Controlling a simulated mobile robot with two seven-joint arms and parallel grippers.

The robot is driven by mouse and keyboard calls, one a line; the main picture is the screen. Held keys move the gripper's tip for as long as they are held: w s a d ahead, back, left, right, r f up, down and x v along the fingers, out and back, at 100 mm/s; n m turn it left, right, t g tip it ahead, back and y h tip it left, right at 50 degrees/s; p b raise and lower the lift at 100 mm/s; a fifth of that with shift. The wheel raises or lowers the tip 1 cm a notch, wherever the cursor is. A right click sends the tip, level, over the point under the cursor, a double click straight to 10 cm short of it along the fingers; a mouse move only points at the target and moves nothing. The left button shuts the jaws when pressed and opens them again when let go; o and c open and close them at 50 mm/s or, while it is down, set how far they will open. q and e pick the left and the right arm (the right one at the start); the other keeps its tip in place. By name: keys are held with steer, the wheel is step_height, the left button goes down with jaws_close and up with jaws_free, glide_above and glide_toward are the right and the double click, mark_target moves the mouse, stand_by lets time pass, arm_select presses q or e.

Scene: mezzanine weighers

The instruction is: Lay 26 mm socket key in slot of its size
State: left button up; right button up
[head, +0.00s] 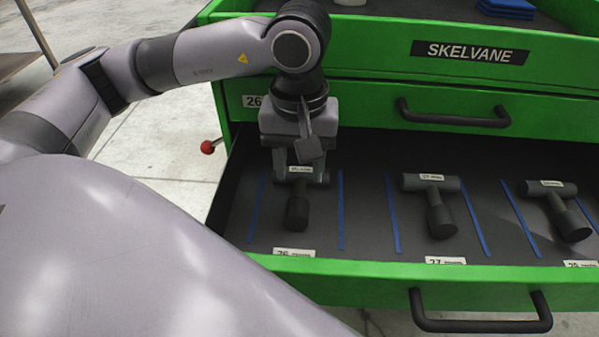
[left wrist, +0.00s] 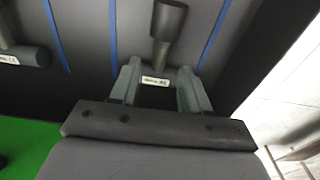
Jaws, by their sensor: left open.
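The socket key (head: 297,212), a dark T-shaped tool with a small white label too fine to read surely, lies in the open drawer (head: 365,200). It is between two blue lines, in the slot whose front tag (head: 294,252) reads 26. My left gripper (head: 301,172) is right over its crossbar, fingers pointing down. In the left wrist view the fingers (left wrist: 160,76) are apart, one on each side of the label, and the key's stem (left wrist: 168,22) extends beyond them. I cannot tell whether a finger touches the key. My right gripper is not in view.
Two similar keys lie to the right, one (head: 436,205) in the slot tagged 27 and one (head: 560,210) at the right edge. The closed green drawer (head: 440,110) stands close behind my left gripper. A red knob (head: 207,147) sticks out at the cabinet's left.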

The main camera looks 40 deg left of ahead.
mark_target(299, 190)
arm_select(q)
step_height(299, 190, up, 8)
steer(key=p, duration=0.1)
steer(key=shift+s, duration=0.2)
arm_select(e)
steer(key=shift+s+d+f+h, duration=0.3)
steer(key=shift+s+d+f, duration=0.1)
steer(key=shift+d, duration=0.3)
arm_select(q)
steer(key=shift+r, duration=0.1)
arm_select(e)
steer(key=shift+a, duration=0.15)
